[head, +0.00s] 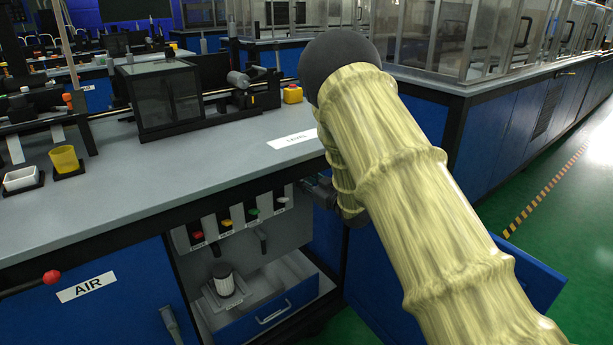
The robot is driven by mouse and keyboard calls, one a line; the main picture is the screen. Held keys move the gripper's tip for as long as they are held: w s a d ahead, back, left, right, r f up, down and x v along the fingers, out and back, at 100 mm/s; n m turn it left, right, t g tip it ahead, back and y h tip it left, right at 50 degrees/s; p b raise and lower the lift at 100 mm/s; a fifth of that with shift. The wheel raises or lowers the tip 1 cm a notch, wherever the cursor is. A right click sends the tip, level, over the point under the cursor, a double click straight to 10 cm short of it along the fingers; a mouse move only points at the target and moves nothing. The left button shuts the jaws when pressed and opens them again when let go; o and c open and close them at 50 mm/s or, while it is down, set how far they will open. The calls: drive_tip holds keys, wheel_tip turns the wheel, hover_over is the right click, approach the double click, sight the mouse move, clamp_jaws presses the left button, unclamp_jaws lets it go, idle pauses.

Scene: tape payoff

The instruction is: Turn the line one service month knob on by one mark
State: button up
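My gripper (318,190) is dark and small at the cabinet's upper right corner, just right of the paler green knob. My yellow-sleeved arm hides much of it. Its opening and any contact cannot be made out.
A blue door (530,272) stands open at right. The bench top (200,180) overhangs the cabinet. A red-ended AIR handle (52,277) sticks out at left.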

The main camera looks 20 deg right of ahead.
drive_tip(key=m+p, duration=0.8)
drive_tip(key=m, duration=0.2)
drive_tip(key=shift+d, duration=0.1)
drive_tip(key=shift+m, duration=0.3)
idle(0.3)
drive_tip(key=o, duration=1.1)
drive_tip(key=shift+c, duration=0.2)
drive_tip(key=shift+s, duration=0.1)
